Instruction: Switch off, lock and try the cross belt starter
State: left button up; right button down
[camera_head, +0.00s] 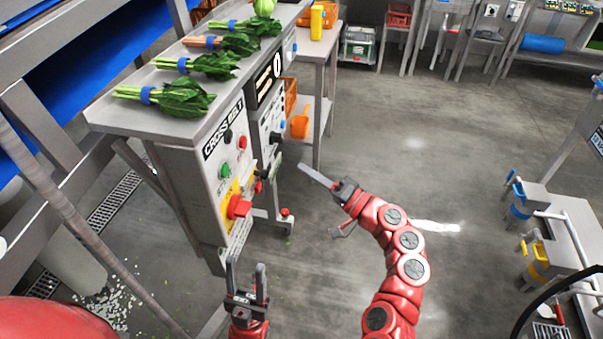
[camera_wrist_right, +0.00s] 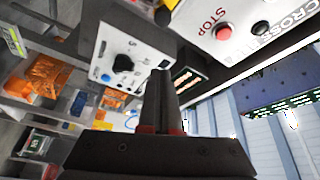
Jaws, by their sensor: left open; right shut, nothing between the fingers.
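The cross belt starter (camera_head: 222,165) is a grey box labelled CROSS BELT, left of centre in the head view. Its face has a black knob (camera_head: 228,136), red button (camera_head: 241,142), green button (camera_head: 225,170) and a red handle (camera_head: 238,207) on a yellow plate. I cannot tell the handle's setting. My left gripper (camera_head: 247,272) is open and empty, below and apart from the handle. My right gripper (camera_head: 308,169) is shut and empty, right of the starter. In the right wrist view its fingers (camera_wrist_right: 160,85) point toward the panels; the STOP button (camera_wrist_right: 224,32) shows above them.
A second panel with a black knob (camera_head: 275,137) adjoins the starter. Bunched greens (camera_head: 180,97) lie on the ledge above. Yellow (camera_head: 538,258) and blue (camera_head: 519,210) padlock-like items hang at a bench on the right. The floor between is clear.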

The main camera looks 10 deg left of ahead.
jog(key=a, duration=0.7)
jog(key=shift+a+f+p, duration=0.3)
jog(key=shift+a+f, duration=0.05)
jog(key=shift+a, duration=0.05)
dwell(0.3)
jog(key=s+p, duration=0.1)
jog(key=s, duration=0.3)
jog(key=shift+s+a+f, duration=0.1)
jog(key=shift+s, duration=0.1)
dwell(0.3)
